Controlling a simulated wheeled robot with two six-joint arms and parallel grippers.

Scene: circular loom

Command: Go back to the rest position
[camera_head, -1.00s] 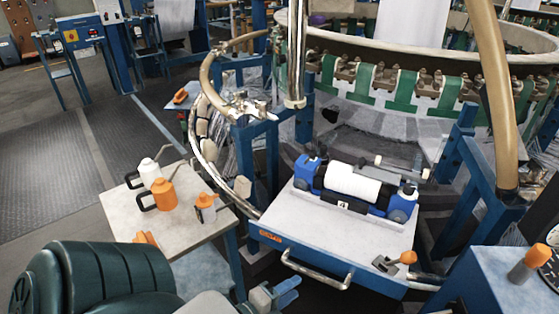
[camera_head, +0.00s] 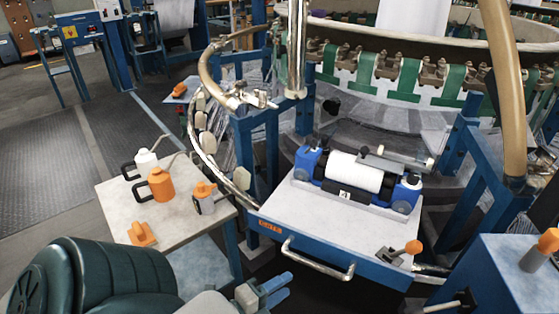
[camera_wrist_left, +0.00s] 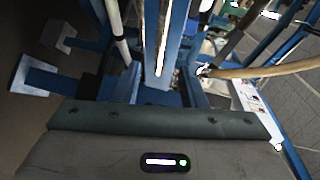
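My left gripper (camera_head: 267,292) is low in the head view, in front of the blue drawer-like bench and right of the small side table. Two short blue fingers show close together at its end. Nothing is seen between them, but the gap is too small to judge. My dark green left arm comes in from the lower left corner. The left wrist view looks along blue posts (camera_wrist_left: 172,50) and shows no clear grip on anything. My right gripper is out of view.
The bench (camera_head: 310,215) carries a blue device with a white roll (camera_head: 354,172). A blue cabinet (camera_head: 520,280) stands at the lower right. Open floor lies left.

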